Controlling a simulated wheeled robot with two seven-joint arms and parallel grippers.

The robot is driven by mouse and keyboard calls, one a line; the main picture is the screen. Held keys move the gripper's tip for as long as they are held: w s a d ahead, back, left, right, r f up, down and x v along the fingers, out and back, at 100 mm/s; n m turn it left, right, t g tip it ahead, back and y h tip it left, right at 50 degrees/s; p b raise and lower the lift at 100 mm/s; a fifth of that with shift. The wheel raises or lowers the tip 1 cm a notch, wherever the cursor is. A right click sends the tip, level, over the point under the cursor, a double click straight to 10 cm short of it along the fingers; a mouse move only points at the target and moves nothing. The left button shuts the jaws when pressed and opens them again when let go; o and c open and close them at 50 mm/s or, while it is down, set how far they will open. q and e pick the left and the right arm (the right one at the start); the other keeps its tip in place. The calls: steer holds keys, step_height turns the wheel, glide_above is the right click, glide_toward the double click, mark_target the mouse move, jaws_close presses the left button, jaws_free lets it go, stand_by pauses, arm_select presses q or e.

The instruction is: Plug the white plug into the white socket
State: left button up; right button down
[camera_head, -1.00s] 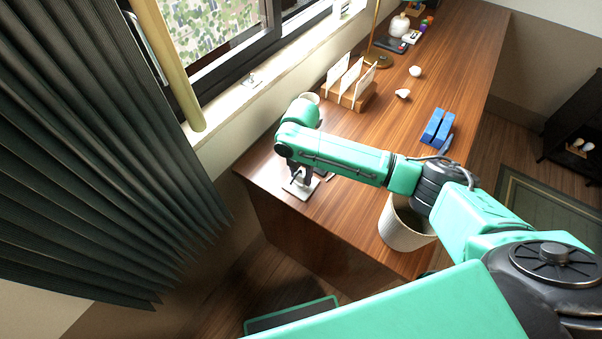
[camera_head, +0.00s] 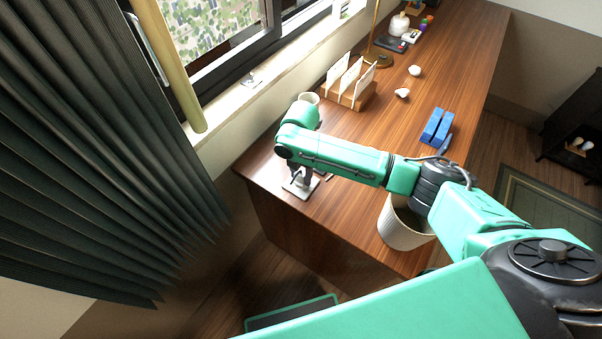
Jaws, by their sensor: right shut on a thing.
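My right gripper (camera_head: 301,180) points down at the near left corner of the wooden desk. It is low over a small whitish square plate (camera_head: 300,189), which looks like the white socket and lies flat on the desk. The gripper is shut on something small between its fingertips. That is probably the white plug, but the fingers and wrist hide it, and I cannot tell whether it touches or enters the socket. My left gripper is not in view.
A white cup (camera_head: 309,98) stands behind my wrist. A wooden rack with cards (camera_head: 351,92) stands by the window sill. A blue object (camera_head: 437,127) lies on the right.

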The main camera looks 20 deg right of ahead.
steer(key=shift+f, duration=0.4)
steer(key=shift+c, duration=1.5)
jaws_free()
steer(key=shift+r, duration=0.1)
step_height(320, 180, up, 14)
steer(key=shift+r+b, duration=0.2)
steer(key=shift+b, duration=0.2)
